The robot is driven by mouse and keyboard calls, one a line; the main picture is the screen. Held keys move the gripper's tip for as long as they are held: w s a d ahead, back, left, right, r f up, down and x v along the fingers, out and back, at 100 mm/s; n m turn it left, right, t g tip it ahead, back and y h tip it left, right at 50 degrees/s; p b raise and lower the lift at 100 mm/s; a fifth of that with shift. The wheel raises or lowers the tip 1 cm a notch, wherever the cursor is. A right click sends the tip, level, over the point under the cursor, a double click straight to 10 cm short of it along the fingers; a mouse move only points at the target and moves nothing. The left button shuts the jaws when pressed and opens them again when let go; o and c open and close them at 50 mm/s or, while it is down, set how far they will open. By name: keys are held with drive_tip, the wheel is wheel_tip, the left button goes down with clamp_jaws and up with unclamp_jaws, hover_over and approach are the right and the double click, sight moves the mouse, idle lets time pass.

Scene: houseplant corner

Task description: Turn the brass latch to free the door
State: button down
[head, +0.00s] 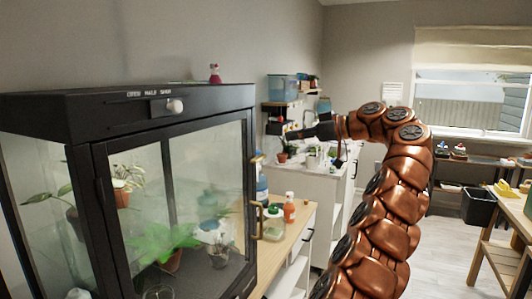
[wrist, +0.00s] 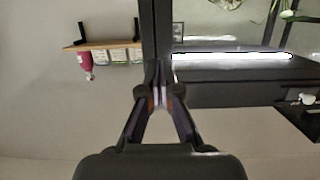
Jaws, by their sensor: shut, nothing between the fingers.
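The brass latch (head: 257,159) is a small piece at the right edge of the glass door (head: 190,195) of a black cabinet, in the head view. A brass pull handle (head: 257,219) sits below it on the same edge. The door looks closed. My gripper (head: 272,128) is above and to the right of the latch in the picture, apart from it. In the wrist view my gripper's fingers (wrist: 158,98) meet at their tips with nothing held. I cannot make out the latch in the wrist view.
A white dial (head: 174,105) is on the cabinet's upper front. Plants stand behind the glass. A wooden-topped counter (head: 285,235) with an orange bottle (head: 289,207) is right of the door. The wrist view shows an inverted shelf (wrist: 105,44) with a red bottle (wrist: 85,60).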

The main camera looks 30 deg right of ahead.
hover_over(259, 159)
drive_tip(key=s, duration=0.2)
drive_tip(key=shift+d+f+p, duration=0.15)
drive_tip(key=shift+f+p, duration=0.1)
drive_tip(key=shift+f, duration=0.3)
drive_tip(key=shift+d+f+p, duration=0.15)
drive_tip(key=shift+f+p, duration=0.05)
drive_tip(key=shift+f, duration=0.35)
drive_tip(key=shift+w+f, duration=0.25)
drive_tip(key=shift+w, duration=0.05)
drive_tip(key=shift+s+f, duration=0.1)
drive_tip(key=shift+f, duration=0.45)
drive_tip(key=shift+f+p, duration=0.4)
drive_tip(key=shift+f, duration=0.85)
drive_tip(key=shift+a+f+b, duration=0.1)
drive_tip(key=shift+f+b, duration=0.15)
drive_tip(key=shift+b, duration=0.35)
drive_tip(key=shift+n+b, duration=0.5)
drive_tip(key=shift+b, duration=0.65)
